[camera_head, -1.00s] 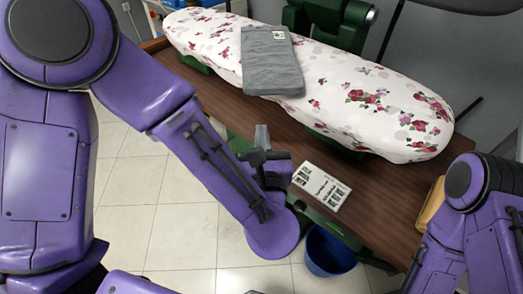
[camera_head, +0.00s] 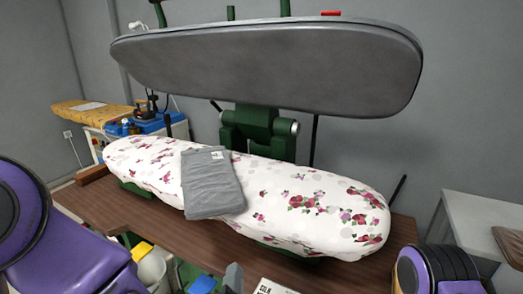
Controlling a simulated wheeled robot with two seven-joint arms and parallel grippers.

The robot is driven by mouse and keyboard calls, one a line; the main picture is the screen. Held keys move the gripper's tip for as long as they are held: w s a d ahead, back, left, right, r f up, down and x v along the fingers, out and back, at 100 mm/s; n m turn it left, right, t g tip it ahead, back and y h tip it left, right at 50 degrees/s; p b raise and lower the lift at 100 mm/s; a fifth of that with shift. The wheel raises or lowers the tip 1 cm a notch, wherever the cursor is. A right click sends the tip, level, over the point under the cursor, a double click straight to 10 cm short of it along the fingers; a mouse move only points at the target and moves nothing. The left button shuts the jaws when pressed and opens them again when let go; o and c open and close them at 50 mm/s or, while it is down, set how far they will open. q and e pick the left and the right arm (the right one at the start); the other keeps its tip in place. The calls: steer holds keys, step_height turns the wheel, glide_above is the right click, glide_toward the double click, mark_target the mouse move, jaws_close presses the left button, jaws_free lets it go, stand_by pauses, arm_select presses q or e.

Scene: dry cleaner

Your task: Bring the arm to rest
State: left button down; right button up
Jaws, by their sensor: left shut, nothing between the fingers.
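My left arm comes in from the left edge in purple. Only the grey tip of my left gripper (camera_head: 232,279) shows at the bottom edge, shut and empty, in front of the table's near edge. The rest of that gripper is cut off by the frame. A purple part of my right arm shows at the bottom right corner; its gripper is out of view. A folded grey garment (camera_head: 211,184) lies flat on the floral padded pressing board (camera_head: 320,205), apart from the gripper.
The grey upper press plate (camera_head: 270,68) is raised above the board. The brown table (camera_head: 180,238) runs below it. A printed card (camera_head: 275,287) lies near its front edge. Bins (camera_head: 152,268) stand below at left. A white table (camera_head: 480,222) is at right.

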arm_select(q)
steer(key=s+a+f+m+g, duration=0.2)
steer(key=a+f+m+g, duration=0.25)
steer(key=f+m, duration=0.5)
steer(key=s+a+f+m+g, duration=0.1)
steer(key=a+f+m+g, duration=0.35)
steer(key=f, duration=0.75)
steer(key=s+a+f+m+g+y, duration=0.1)
steer(key=s+a+f+m+g, duration=0.1)
steer(key=s+a+f, duration=0.4)
steer(key=s+a+f+m+g+y, duration=0.1)
steer(key=s+a+f+m+g, duration=0.1)
steer(key=s+a+f, duration=0.5)
steer(key=s+a, duration=0.2)
steer(key=s, duration=0.3)
steer(key=shift+s+g+y, duration=0.2)
steer(key=shift+g+y, duration=0.1)
steer(key=shift+g, duration=0.1)
